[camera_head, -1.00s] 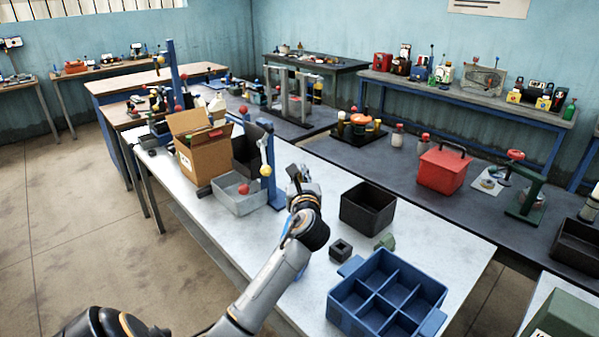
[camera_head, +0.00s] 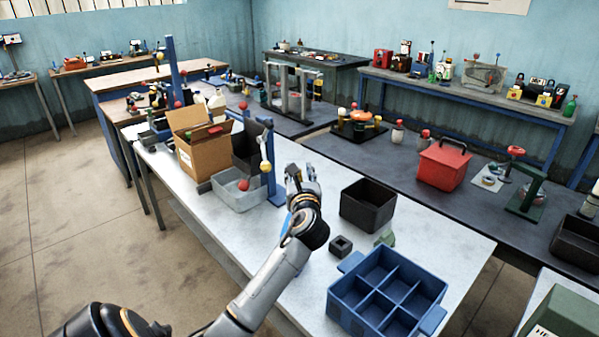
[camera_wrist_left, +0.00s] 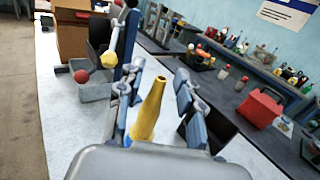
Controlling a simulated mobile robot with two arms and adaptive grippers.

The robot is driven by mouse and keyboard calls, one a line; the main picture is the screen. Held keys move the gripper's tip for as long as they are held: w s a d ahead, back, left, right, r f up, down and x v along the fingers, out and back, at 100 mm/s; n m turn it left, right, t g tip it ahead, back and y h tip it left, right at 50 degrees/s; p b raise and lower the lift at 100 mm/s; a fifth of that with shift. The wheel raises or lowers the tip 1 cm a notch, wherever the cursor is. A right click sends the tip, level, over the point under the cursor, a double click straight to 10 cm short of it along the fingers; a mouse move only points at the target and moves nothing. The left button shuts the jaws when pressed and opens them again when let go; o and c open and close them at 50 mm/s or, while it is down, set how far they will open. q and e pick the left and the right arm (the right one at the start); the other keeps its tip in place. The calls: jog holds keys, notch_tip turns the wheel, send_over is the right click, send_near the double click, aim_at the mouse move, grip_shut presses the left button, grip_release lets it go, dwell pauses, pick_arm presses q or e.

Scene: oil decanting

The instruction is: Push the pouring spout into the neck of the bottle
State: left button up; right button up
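My left gripper (camera_head: 301,178) reaches over the white table, its fingers spread apart. In the left wrist view the open gripper (camera_wrist_left: 158,105) has a yellow pouring spout (camera_wrist_left: 150,110) between its fingers. The spout is a tapered cone, narrow end up and slightly tilted. A clear gap separates it from the right-hand finger; it is close to the left-hand one, and I cannot tell whether they touch. Its lower end is hidden behind the gripper's palm. The spout cannot be made out in the head view. I cannot identify the bottle or its neck. My right gripper is out of view.
A black bin (camera_head: 368,205), a dark square block (camera_head: 341,246) and a blue divided crate (camera_head: 388,292) are right of the arm. A cardboard box (camera_head: 203,150), a grey tray (camera_head: 238,196) and a blue post (camera_head: 268,160) stand left. The table front left of my arm is clear.

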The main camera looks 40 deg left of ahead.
pick_arm(q)
jog(key=v, duration=1.2)
jog(key=shift+f, duration=0.1)
